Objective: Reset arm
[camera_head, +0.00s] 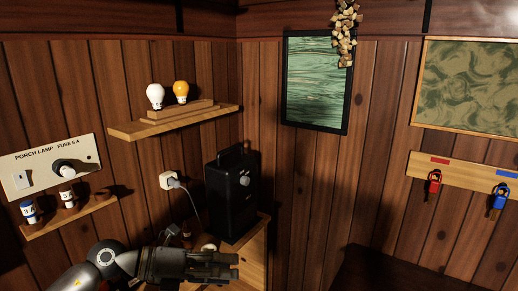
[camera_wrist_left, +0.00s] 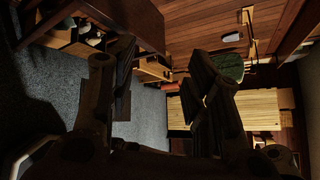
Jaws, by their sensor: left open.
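My left gripper (camera_head: 218,265) reaches in from the bottom left of the head view, pointing right, in front of the small wooden stand under the black box. Its fingers look close together from this side. In the left wrist view the two dark fingers (camera_wrist_left: 160,85) are spread apart with nothing between them. Beyond them that view shows grey floor and wooden furniture, turned sideways. My right gripper is in neither view.
A black box with a handle (camera_head: 232,195) stands on a wooden stand (camera_head: 254,262) near the gripper. A plugged outlet (camera_head: 168,181), a bulb shelf (camera_head: 190,121), a fuse panel (camera_head: 45,165) and a fuse shelf (camera_head: 75,216) line the left wall. A key rack (camera_head: 468,178) hangs right.

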